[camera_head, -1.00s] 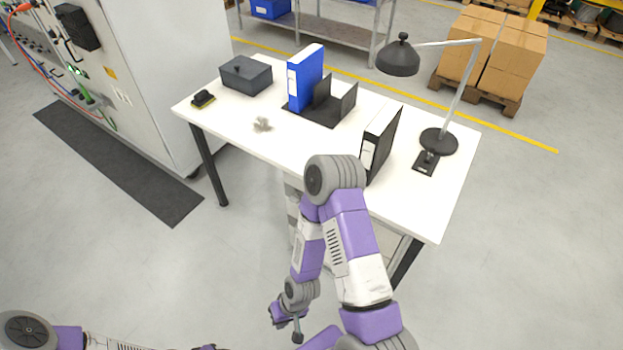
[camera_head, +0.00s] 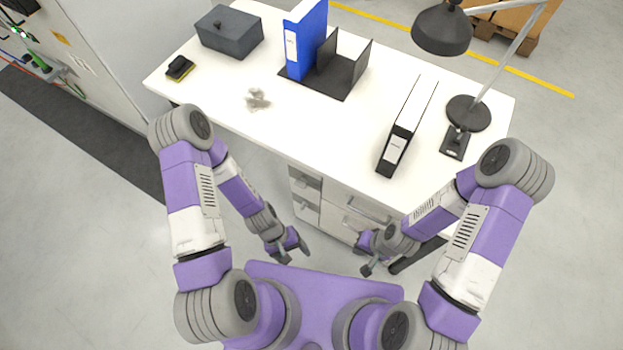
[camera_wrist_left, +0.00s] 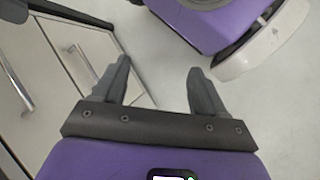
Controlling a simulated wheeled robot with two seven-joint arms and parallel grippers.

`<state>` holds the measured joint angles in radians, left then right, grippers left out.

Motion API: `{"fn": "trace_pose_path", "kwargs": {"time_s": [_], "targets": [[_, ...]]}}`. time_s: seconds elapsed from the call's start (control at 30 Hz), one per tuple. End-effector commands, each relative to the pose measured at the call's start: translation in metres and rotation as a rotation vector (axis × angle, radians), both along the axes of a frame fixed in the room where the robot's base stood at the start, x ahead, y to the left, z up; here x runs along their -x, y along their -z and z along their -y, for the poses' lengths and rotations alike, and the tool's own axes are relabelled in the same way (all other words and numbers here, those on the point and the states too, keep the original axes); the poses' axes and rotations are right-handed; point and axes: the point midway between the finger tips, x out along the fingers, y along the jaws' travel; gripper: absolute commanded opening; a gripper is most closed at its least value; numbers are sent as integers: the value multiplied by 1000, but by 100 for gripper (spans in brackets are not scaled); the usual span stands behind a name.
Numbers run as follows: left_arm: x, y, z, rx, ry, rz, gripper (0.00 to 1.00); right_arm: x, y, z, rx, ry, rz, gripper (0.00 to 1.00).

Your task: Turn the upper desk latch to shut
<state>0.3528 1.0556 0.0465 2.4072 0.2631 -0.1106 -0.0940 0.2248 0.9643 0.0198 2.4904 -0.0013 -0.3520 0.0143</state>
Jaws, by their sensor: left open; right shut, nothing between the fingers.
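The white desk (camera_head: 290,140) stands in front of me. Under its top, a narrow left column has an upper panel with a small grey latch (camera_head: 306,181) and a lower panel with another grey latch (camera_head: 302,206). They are too small to tell how either is turned. My left gripper (camera_head: 294,254) is open and empty, in front of and below these latches, apart from them. Its two spread fingers show in the left wrist view (camera_wrist_left: 160,80). My right gripper (camera_head: 368,268) is shut and empty, in front of the drawers at the right.
Drawers with bar handles (camera_head: 368,208) are right of the latches; bar handles also show in the left wrist view (camera_wrist_left: 27,92). On the desktop are a grey box (camera_head: 230,35), a blue binder (camera_head: 305,40), a black binder (camera_head: 405,125) and a lamp (camera_head: 443,30).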

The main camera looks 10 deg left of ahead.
Motion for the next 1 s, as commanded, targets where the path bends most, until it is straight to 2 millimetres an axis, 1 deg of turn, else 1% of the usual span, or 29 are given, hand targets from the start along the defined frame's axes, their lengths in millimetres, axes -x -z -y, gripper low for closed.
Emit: {"fn": "trace_pose_path", "kwargs": {"time_s": [0.03, 0.07, 0.1, 0.17, 0.2, 0.27, 0.3, 0.37, 0.4, 0.47, 0.5, 0.57, 0.6, 0.7, 0.8, 0.9, 1.0], "targets": [[15, 13, 7, 52, -81, -126, 72, 0, 7, 0, 0, 0, -1, 0], [22, 16, 14, 92, -132, -198, 72, 0, 9, 0, 0, 0, -1, 0], [28, 18, 25, 159, -207, -292, 72, 0, 13, 0, 0, 0, -1, 0], [29, 18, 43, 278, -330, -415, 72, 1, 17, 0, 0, 0, -1, 0], [23, 17, 56, 368, -419, -483, 72, 1, 20, 0, 0, 0, -1, 0], [5, 14, 71, 515, -565, -559, 72, 1, 25, 0, 0, 0, -1, 0], [-12, 13, 78, 618, -670, -592, 72, 1, 28, 0, 0, 0, -1, 0], [-43, 12, 80, 779, -841, -615, 72, 0, 32, 0, 0, 0, -1, 0], [-65, 14, 76, 881, -956, -611, 72, 0, 35, 0, 0, 0, -1, 0], [-99, 19, 62, 1025, -1128, -575, 72, 0, 39, 0, 0, 0, -1, 0], [-119, 24, 49, 1108, -1238, -537, 72, 0, 41, 0, 0, 0, -1, 0], [-144, 33, 25, 1211, -1391, -466, 72, 0, 44, 0, 0, 0, -1, 0], [-156, 39, 8, 1266, -1480, -415, 72, 0, 45, 0, 0, 0, 0, 0], [-175, 53, -28, 1356, -1655, -293, 72, 0, 48, 0, 0, 0, 0, 0], [-183, 61, -51, 1396, -1755, -212, 72, 0, 50, 0, 0, 0, 0, 0], [-190, 65, -59, 1411, -1794, -177, 72, 0, 52, 0, 0, 0, 0, 0], [-202, 65, -56, 1414, -1795, -174, 72, 0, 56, 0, 0, 0, 0, 0]]}}
